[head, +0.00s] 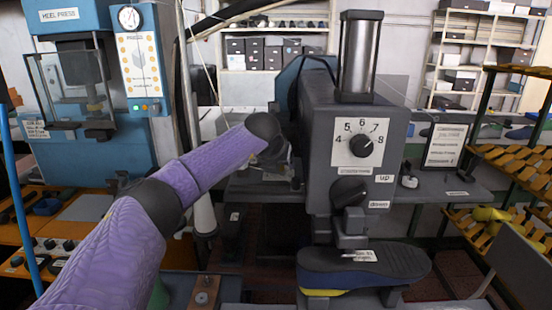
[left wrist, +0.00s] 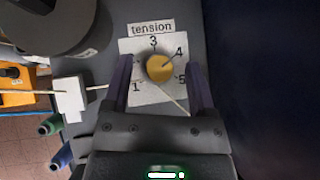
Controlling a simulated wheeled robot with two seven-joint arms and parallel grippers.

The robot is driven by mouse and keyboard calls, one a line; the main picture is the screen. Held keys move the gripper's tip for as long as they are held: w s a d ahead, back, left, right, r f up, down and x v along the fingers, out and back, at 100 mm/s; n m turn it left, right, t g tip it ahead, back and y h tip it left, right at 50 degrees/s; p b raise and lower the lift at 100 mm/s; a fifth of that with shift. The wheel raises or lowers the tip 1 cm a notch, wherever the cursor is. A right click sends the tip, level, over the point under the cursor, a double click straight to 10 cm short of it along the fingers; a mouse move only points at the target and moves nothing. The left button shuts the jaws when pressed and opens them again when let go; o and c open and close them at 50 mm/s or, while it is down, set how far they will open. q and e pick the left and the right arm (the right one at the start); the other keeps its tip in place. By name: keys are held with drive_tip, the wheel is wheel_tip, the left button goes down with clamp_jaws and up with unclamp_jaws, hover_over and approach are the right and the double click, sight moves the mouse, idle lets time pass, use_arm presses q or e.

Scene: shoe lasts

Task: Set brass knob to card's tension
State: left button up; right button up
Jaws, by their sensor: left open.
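The brass knob (left wrist: 160,67) is round and yellow. It sits on a white dial plate (left wrist: 136,97) under a "tension" label (left wrist: 152,27), with numbers from 1 to 5 around it. A line on the knob seems to point up and right, towards the 4. In the head view my left arm reaches behind the grey machine's left side, so the gripper and knob are hidden there. A framed card (head: 446,145) stands right of the machine, its text too small to read.
The grey machine (head: 400,110) has a front dial (head: 362,146) numbered 4 to 8 and a black lower knob (head: 348,190). A dark shoe (head: 365,264) lies below it. A blue heel press (head: 70,150) is at left, and shoe racks (head: 515,165) at right.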

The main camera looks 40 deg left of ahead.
use_arm(q)
drive_tip(key=v, duration=0.9)
drive_tip(key=shift+s+b, duration=0.15)
drive_tip(key=shift+b, duration=0.25)
